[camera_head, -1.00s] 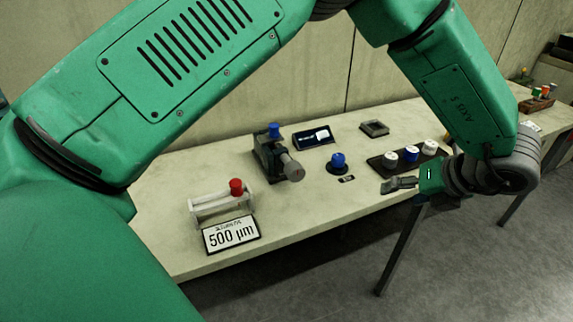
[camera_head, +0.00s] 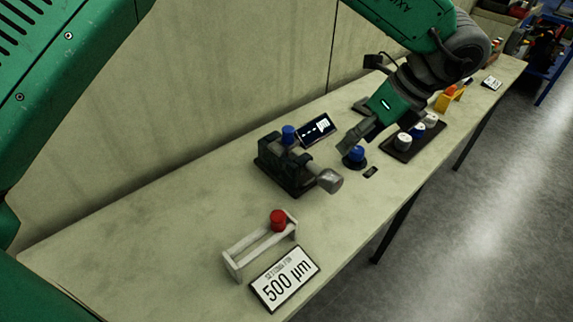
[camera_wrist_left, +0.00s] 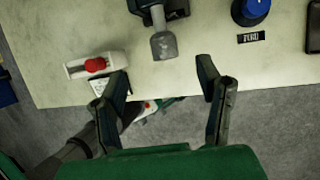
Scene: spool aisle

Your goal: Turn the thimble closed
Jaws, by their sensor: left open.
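The thimble (camera_head: 328,181) is a grey cylinder sticking out from the dark micrometer device (camera_head: 285,175) on the bench. It also shows in the left wrist view (camera_wrist_left: 163,46), ahead of the fingers, near the top. My left gripper (camera_head: 352,138) is over the bench, to the right of the thimble and apart from it, by the blue button (camera_head: 354,154). In the left wrist view the left gripper (camera_wrist_left: 170,85) has its two fingers wide apart with nothing between them. The micrometer's far end is cut off there. My right gripper cannot be made out.
A white stand (camera_head: 240,257) with a red knob (camera_head: 278,220) and a "500 µm" sign (camera_head: 286,278) are at the front. A display (camera_head: 318,130) stands behind the micrometer. A dark tray (camera_head: 402,153) with several knobs is at right. The bench's left part is clear.

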